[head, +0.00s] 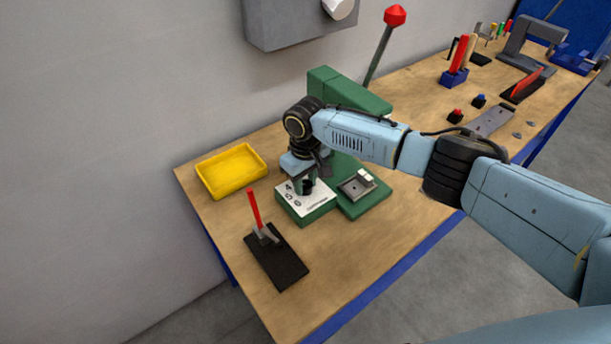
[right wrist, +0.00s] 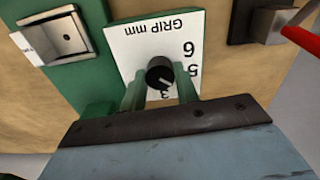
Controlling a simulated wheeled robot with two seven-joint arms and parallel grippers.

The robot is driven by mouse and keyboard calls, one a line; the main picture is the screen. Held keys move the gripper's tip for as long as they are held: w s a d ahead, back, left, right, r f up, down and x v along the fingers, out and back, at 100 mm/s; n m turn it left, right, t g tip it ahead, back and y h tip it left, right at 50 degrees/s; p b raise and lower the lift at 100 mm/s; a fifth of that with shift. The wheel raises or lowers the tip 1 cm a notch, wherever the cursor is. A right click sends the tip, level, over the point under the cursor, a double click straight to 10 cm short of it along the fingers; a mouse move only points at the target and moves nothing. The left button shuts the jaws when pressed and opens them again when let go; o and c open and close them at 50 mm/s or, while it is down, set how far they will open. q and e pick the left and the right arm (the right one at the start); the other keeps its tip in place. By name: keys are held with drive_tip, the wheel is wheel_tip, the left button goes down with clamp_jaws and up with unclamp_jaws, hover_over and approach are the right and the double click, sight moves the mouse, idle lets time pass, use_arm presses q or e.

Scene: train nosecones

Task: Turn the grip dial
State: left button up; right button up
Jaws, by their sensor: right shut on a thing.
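The grip dial is a black round knob (right wrist: 160,74) on a white plate (right wrist: 187,31) marked "GRIP mm" with numbers, seen upside down in the right wrist view. The plate (head: 316,204) sits on the green press (head: 328,80) in the head view. My right gripper (right wrist: 160,92) reaches down over the plate, and its two green fingers are shut on the knob, one on each side. In the head view the right gripper (head: 305,186) hides most of the dial. My left gripper is not in view.
A yellow tray (head: 232,171) is at the left. A black block with a red-handled tool (head: 276,257) stands near the front. The press has a metal-lined recess (head: 357,186) beside the plate and a red-knobbed lever (head: 394,16). Several tools lie farther right.

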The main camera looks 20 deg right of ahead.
sight(305, 184)
drive_tip(key=n+p, duration=0.1)
drive_tip(key=n, duration=0.2)
drive_tip(key=shift+r, duration=0.1)
drive_tip(key=n, duration=0.3)
drive_tip(key=shift+n+p, duration=0.3)
drive_tip(key=n, duration=0.3)
drive_tip(key=shift+n, duration=2.2)
drive_tip(key=shift+w, duration=0.1)
drive_tip(key=o, duration=1)
drive_tip(key=shift+c, duration=0.2)
wheel_tip(305, 184, up, 13)
drive_tip(key=shift+r, duration=0.15)
